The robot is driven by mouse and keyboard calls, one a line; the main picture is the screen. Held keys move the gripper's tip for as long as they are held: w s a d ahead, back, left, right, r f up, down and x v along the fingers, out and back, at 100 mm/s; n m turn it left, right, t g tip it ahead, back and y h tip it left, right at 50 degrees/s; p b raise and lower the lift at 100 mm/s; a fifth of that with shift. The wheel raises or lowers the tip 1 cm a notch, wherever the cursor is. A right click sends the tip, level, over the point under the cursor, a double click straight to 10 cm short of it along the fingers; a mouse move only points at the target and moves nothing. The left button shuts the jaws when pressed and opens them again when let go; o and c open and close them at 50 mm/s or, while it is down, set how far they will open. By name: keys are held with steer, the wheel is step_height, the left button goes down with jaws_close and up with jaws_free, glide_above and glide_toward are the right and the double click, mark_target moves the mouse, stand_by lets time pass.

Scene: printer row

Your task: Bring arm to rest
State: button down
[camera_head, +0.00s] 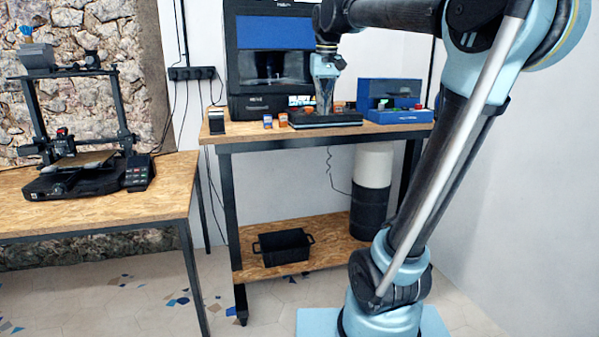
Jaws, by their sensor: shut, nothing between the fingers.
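My arm rises from the lower right of the view, folds over at the top right and reaches left above the tall wooden table (222,139). My gripper (324,108) points down over a black tray (345,119) on that table. Its fingers are shut with nothing seen between them. The fingertips are close to the tray; I cannot tell whether they touch it.
A black and blue printer (240,55) stands behind my gripper. A blue bin (402,117) is to its right, and small orange and blue items (282,119) are to its left. An open-frame printer (85,180) stands on the left table (160,205). A black crate (283,247) sits on the lower shelf.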

steer(key=s+d+f, duration=0.3)
steer(key=s+f, duration=0.4)
steer(key=f, duration=0.5)
steer(key=s+d+f+m, duration=0.1)
steer(key=s+d+f, duration=0.3)
steer(key=s+f, duration=0.4)
steer(key=s+d+f+m, duration=0.1)
steer(key=s+d+f, duration=0.3)
steer(key=s+f, duration=0.4)
step_height(320, 180, down, 8)
steer(key=shift+d+r+t, duration=0.2)
steer(key=shift+d+t, duration=0.05)
steer(key=shift+t, duration=0.05)
steer(key=shift+s, duration=0.1)
steer(key=shift+w+f, duration=0.2)
steer(key=shift+w, duration=0.25)
